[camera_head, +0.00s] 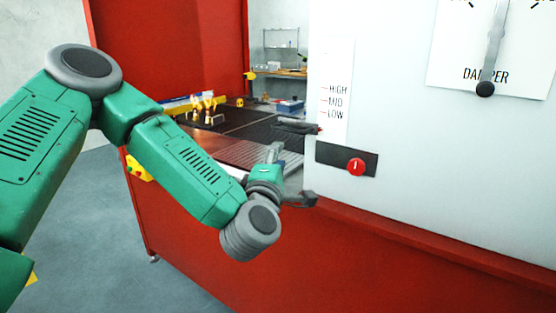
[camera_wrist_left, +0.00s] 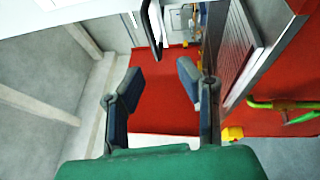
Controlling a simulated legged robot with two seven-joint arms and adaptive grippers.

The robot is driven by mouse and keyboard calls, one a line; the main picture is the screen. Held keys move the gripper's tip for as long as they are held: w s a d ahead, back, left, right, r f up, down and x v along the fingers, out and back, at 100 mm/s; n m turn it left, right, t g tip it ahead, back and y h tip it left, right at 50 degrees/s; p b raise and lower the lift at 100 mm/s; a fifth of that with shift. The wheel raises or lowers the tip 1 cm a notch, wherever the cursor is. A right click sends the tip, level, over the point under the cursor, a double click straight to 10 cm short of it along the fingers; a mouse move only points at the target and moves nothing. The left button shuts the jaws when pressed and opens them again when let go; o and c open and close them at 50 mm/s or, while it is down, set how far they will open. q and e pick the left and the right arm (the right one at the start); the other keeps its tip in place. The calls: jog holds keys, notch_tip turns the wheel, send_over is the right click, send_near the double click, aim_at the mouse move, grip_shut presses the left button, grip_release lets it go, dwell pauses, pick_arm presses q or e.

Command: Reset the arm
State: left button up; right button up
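My left arm (camera_head: 185,165) comes in from the left in the head view and reaches across the red machine front. My left gripper (camera_head: 296,175) is at its end, close to the white panel's left edge. In the left wrist view the two fingers of the gripper (camera_wrist_left: 158,78) stand wide apart with nothing between them. A dark lever with a red tip (camera_head: 298,126) is above the gripper and apart from it, by the HIGH, MID, LOW scale. My right arm and gripper are not in view.
A red knob (camera_head: 356,167) sits on a black plate on the white panel (camera_head: 400,130). A damper dial handle (camera_head: 491,55) is at upper right. The dark mesh belt (camera_head: 245,150) lies behind my arm. Grey floor (camera_head: 80,230) is clear at left.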

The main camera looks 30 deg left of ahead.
pick_arm(q)
jog(key=shift+s+d, duration=0.15)
jog(key=shift+s, duration=0.2)
jog(key=shift+f, duration=0.1)
jog(key=s+d+f+m+g+h, duration=0.25)
jog(key=d+f+m, duration=0.2)
jog(key=f, duration=0.45)
jog(key=s+d+f+m+g+h, duration=0.25)
jog(key=s+f+m, duration=0.2)
jog(key=f, duration=0.35)
jog(key=s+d+f+m+g+h, duration=0.25)
jog(key=d+f+m+h, duration=0.2)
jog(key=f, duration=0.45)
jog(key=s+a+f+m+g+y, duration=0.1)
jog(key=s+a+f+m+g, duration=0.1)
jog(key=s, duration=0.6)
jog(key=s+a+f+m+g, duration=0.2)
jog(key=s+f+m+g, duration=0.2)
jog(key=s+f, duration=0.3)
jog(key=s+a+f+m+g+y, duration=0.1)
jog(key=s+f+m+g, duration=0.3)
jog(key=s, duration=0.5)
jog(key=shift+a+f+y, duration=0.35)
jog(key=shift+a+f, duration=0.1)
jog(key=shift+a, duration=0.35)
